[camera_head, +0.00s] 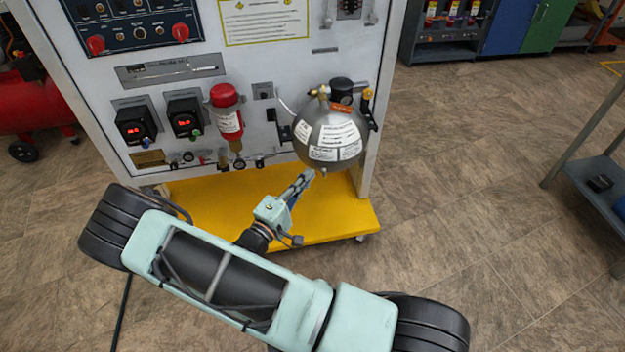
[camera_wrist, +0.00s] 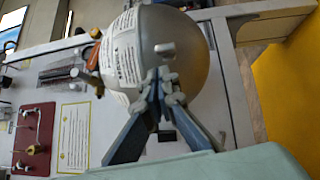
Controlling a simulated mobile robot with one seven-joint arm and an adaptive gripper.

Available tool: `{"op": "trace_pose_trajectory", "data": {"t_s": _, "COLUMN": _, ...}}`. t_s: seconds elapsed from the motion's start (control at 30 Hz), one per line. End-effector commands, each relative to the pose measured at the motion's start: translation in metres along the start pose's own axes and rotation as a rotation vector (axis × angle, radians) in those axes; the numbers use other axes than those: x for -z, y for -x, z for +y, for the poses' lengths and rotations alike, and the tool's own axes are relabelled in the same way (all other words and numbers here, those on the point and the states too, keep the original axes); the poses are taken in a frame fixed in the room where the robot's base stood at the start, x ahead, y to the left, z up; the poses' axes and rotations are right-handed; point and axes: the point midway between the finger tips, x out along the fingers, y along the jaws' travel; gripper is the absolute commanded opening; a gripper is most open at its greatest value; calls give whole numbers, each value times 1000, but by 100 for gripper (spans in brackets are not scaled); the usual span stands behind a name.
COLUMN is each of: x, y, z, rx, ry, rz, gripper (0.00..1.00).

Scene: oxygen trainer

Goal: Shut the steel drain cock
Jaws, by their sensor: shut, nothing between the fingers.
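The grey steel sphere (camera_head: 318,128) with white labels hangs on the right of the white panel. A small steel stub, which looks like the drain cock (camera_head: 324,172), sticks out at its underside. In the wrist view the steel drain cock (camera_wrist: 165,48) shows as a short silver piece just beyond my fingertips. My gripper (camera_head: 308,173) is shut and empty, with its tips just below the sphere and close to the cock. In the wrist view the fingers (camera_wrist: 164,75) meet at the tips. I cannot tell whether they touch the cock.
A red-topped cylinder (camera_head: 227,112) and two gauges with red displays (camera_head: 186,122) are left of the sphere. The yellow base (camera_head: 335,218) lies below. Brass fittings (camera_head: 323,92) top the sphere. The floor (camera_head: 480,150) to the right is open up to a grey shelf stand (camera_head: 590,168).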

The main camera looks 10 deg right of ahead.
Motion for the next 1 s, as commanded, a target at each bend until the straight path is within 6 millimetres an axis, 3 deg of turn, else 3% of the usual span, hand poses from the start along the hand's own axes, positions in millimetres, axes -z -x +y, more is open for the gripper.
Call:
{"op": "trace_pose_trajectory", "data": {"t_s": 0.07, "x": 13, "y": 13, "z": -1, "rx": 5, "ry": -4, "rz": 6, "gripper": 0}}
{"op": "trace_pose_trajectory", "data": {"t_s": 0.3, "x": 12, "y": 71, "z": 5, "rx": 7, "ry": -1, "rz": 10, "gripper": 0}}
{"op": "trace_pose_trajectory", "data": {"t_s": 0.5, "x": 12, "y": 99, "z": 7, "rx": 6, "ry": -1, "rz": 10, "gripper": 0}}
{"op": "trace_pose_trajectory", "data": {"t_s": 0.87, "x": 12, "y": 107, "z": 8, "rx": 9, "ry": -4, "rz": 3, "gripper": 0}}
{"op": "trace_pose_trajectory", "data": {"t_s": 1.0, "x": 14, "y": 93, "z": 27, "rx": 46, "ry": -48, "rz": -77, "gripper": 0}}
